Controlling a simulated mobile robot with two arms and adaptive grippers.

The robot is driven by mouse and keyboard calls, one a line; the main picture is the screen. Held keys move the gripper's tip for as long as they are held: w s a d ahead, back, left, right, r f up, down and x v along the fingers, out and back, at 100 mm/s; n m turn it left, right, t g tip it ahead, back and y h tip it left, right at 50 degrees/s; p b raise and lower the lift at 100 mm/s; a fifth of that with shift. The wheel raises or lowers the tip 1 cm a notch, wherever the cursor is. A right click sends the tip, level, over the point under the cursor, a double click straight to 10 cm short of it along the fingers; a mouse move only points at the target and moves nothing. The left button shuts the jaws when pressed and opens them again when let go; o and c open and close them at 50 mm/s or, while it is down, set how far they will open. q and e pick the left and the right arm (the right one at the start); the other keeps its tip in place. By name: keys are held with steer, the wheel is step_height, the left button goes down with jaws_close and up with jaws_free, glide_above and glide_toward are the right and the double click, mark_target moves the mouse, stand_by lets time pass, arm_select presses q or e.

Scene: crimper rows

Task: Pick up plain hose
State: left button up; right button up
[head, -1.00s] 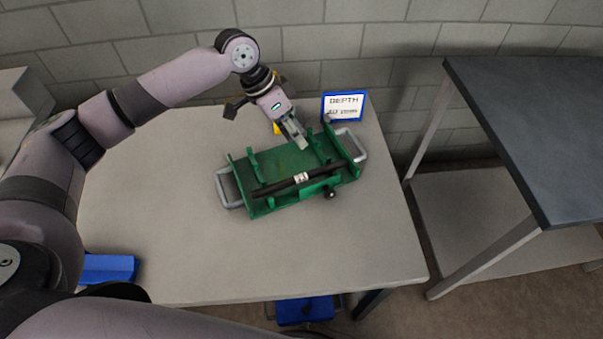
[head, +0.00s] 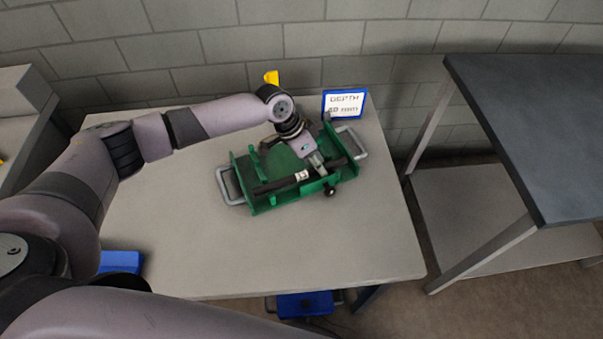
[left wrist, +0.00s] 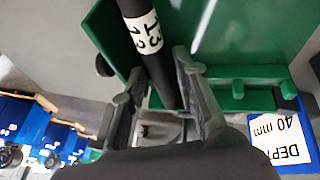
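The black hose (head: 275,185) with a white printed label lies lengthwise in a green tray (head: 262,209) with grey handles on the table. It also shows in the left wrist view (left wrist: 155,62), its label marked with dark characters. My left gripper (head: 321,173) is down at the tray, over the hose's right part. In the left wrist view my left gripper's fingers (left wrist: 160,92) are apart, one on each side of the hose, with visible space beside it. I cannot tell whether either finger touches it. My right gripper is in neither view.
A blue-framed sign (head: 344,104) reading DEPTH 40 mm stands behind the tray. A yellow object (head: 271,77) shows behind my arm. A blue bin (head: 121,261) is at the left. The table's front (head: 300,255) is clear. A dark-topped bench (head: 540,120) stands to the right.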

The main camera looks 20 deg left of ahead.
arm_select(q)
jaws_close()
stand_by(0.3)
steer(key=shift+r, duration=0.1)
